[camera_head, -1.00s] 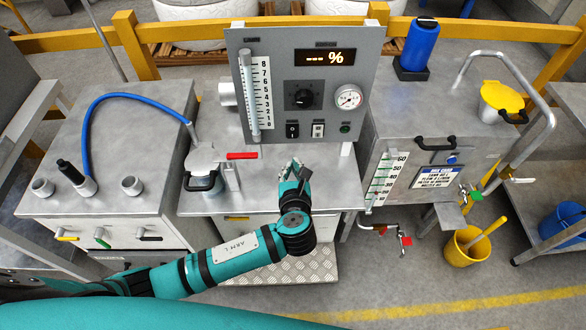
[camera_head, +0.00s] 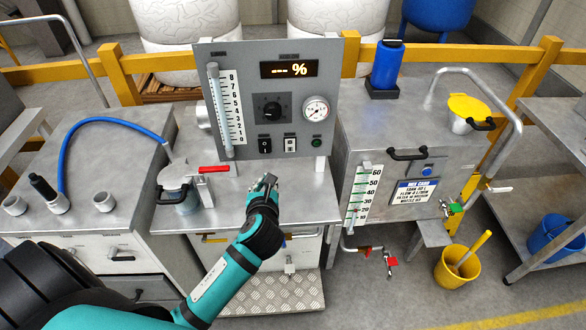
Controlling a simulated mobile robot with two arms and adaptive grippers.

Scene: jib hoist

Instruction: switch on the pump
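The grey control panel (camera_head: 242,58) stands upright at the back of the middle bench. It carries a display (camera_head: 289,69) reading dashes and a percent sign, a black knob (camera_head: 272,108), and a round gauge (camera_head: 316,109). My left gripper (camera_head: 265,183) is in front of and below the switches, apart from the panel. Its finger opening is too small to judge. My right gripper is out of view.
A lidded pot (camera_head: 180,195) and a red-handled valve (camera_head: 214,169) stand left of my gripper. A grey tank (camera_head: 409,178) with a level scale stands to the right. The bench top right of my gripper is clear.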

